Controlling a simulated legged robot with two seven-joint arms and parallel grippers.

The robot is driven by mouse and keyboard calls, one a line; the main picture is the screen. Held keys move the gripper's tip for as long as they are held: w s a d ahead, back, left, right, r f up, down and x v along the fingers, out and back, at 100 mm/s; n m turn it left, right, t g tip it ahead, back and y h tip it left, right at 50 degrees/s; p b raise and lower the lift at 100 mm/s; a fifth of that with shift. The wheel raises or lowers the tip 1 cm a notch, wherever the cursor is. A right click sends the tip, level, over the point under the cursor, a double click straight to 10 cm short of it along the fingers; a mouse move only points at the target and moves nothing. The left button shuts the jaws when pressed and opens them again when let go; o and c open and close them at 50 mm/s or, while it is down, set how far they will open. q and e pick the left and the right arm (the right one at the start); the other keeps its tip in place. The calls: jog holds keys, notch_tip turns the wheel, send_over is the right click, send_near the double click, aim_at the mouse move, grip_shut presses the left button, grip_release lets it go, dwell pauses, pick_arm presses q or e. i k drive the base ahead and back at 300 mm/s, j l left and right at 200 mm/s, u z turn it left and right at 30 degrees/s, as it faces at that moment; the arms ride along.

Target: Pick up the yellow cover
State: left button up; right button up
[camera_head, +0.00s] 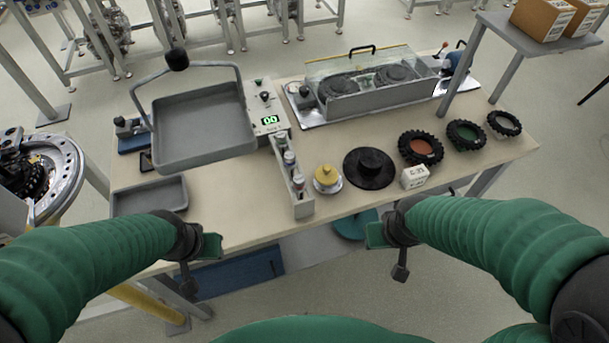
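The yellow cover (326,175) is a small yellow cap with a knob. It sits on a pale round base (328,187) near the front edge of the table, between a rack of small bottles and a black disc. My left gripper (190,262) hangs in front of the table's front edge, to the left of the cover and apart from it. My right gripper (398,250) hangs in front of the edge, to the right of the cover and apart from it. Neither gripper visibly holds anything; their finger gaps are too small to make out.
On the table (240,215) stand a grey tray scale (200,130), a bottle rack (301,205), a black disc (369,168), a white block (414,177), several toothed rings (421,148) and a clear-lidded box (370,85). Bare tabletop lies left of the rack.

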aim_at(326, 174)
jog(key=k, duration=0.6)
jog(key=u, duration=0.5)
jog(key=l+u, duration=0.1)
jog(key=u, duration=0.4)
jog(key=l+u, duration=0.1)
jog(key=u, duration=0.9)
jog(key=l, duration=0.5)
jog(key=k+l, duration=0.15)
jog(key=l, duration=0.3)
jog(key=l+u, duration=0.1)
jog(key=l, duration=0.4)
jog(key=k+l, duration=0.15)
jog(key=l, duration=0.75)
jog(key=k+l+u, duration=0.05)
